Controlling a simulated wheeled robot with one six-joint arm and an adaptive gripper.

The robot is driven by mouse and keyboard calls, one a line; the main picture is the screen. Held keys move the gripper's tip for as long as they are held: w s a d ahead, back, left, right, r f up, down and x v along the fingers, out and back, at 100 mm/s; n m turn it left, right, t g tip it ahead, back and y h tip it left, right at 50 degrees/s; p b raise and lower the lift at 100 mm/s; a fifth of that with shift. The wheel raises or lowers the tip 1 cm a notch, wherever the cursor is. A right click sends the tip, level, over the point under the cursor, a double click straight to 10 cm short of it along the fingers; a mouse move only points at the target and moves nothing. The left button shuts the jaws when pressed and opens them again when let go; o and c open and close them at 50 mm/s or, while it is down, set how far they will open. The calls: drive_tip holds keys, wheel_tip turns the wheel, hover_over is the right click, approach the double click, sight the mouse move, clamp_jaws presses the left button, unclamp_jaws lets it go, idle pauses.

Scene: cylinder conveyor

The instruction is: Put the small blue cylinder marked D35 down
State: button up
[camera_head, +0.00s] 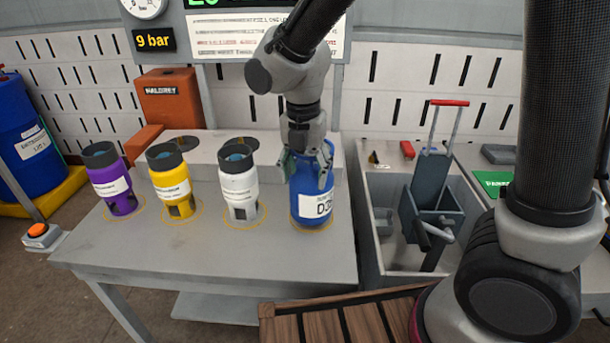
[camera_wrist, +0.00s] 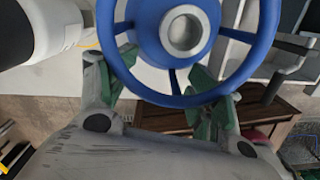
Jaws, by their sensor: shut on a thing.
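The blue cylinder (camera_head: 311,205) with a white label starting "D3" stands upright at the right end of the grey table (camera_head: 200,257), over a yellow ring marked on the top. My gripper (camera_head: 310,170) comes down from above and is shut on it near its top. In the wrist view, the cylinder's blue ring-shaped top (camera_wrist: 240,75) lies between the green-padded fingers of my gripper (camera_wrist: 160,95). I cannot tell whether its base touches the table.
White (camera_head: 238,185), yellow (camera_head: 171,182) and purple (camera_head: 113,182) cylinders stand in a row to the left, each in a ring. A grey bin (camera_head: 385,262) holding a red-handled device adjoins the table on the right. A wooden slatted surface (camera_head: 335,318) is in front.

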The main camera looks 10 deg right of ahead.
drive_tip(key=shift+f, duration=0.4)
drive_tip(key=o, duration=1.6)
drive_tip(key=shift+f, duration=0.15)
drive_tip(key=shift+o, duration=0.2)
